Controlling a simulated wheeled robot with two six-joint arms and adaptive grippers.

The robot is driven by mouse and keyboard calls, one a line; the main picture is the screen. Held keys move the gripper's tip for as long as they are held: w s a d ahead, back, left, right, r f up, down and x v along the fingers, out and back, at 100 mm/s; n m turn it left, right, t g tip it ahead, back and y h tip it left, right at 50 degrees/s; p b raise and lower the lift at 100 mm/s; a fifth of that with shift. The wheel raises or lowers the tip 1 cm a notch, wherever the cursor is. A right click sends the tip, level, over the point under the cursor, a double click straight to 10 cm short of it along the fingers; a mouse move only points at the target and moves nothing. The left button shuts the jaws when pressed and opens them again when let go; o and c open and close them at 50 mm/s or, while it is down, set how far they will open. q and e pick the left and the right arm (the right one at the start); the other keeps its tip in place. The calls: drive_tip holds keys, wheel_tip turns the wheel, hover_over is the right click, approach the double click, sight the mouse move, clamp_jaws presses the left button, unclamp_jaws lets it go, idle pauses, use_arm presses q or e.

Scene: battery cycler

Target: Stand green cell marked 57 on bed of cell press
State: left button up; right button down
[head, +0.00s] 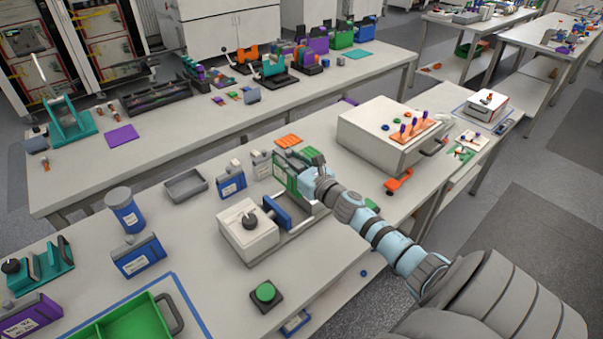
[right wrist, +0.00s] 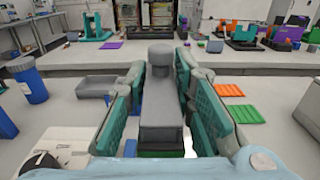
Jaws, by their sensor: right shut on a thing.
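My right gripper (head: 300,172) is shut on a cell with a grey top and a round grey cap (right wrist: 160,100). A strip of green body (right wrist: 160,154) shows at its near lower edge in the right wrist view. The cell sits upright between the teal finger pads; its number cannot be read. The cell press has a pale housing (head: 246,236) with a dark knob, a blue pushing block (head: 277,212) and a metal bed (head: 296,228). The gripper is at the far right end of the press; I cannot tell whether the cell touches the bed. My left gripper is not in view.
A blue cell (head: 231,184) and a grey tray (head: 186,185) stand behind the press. A push button with a green top (head: 265,293) is in front. A large pale box (head: 388,135) stands to the right. An orange slatted piece (head: 288,141) lies behind the gripper.

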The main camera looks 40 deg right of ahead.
sight(287, 177)
drive_tip(key=f+b, duration=0.1)
drive_tip(key=f, duration=0.1)
drive_tip(key=f+b, duration=0.3)
drive_tip(key=f, duration=0.1)
drive_tip(key=shift+w+a+b, duration=0.2)
drive_tip(key=shift+w+b, duration=0.05)
drive_tip(key=shift+b, duration=0.05)
wheel_tip(287, 177, down, 5)
drive_tip(key=b, duration=0.4)
drive_tip(key=shift+s+d+f+b, duration=0.1)
drive_tip(key=shift+s+f+b, duration=0.05)
drive_tip(key=shift+b, duration=0.2)
drive_tip(key=shift+r+p, duration=0.3)
drive_tip(key=c, duration=1.7)
unclamp_jaws()
drive_tip(key=shift+f, duration=0.2)
drive_tip(key=o, duration=0.3)
drive_tip(key=shift+o, duration=0.2)
drive_tip(key=shift+r, duration=0.1)
drive_tip(key=shift+r, duration=0.1)
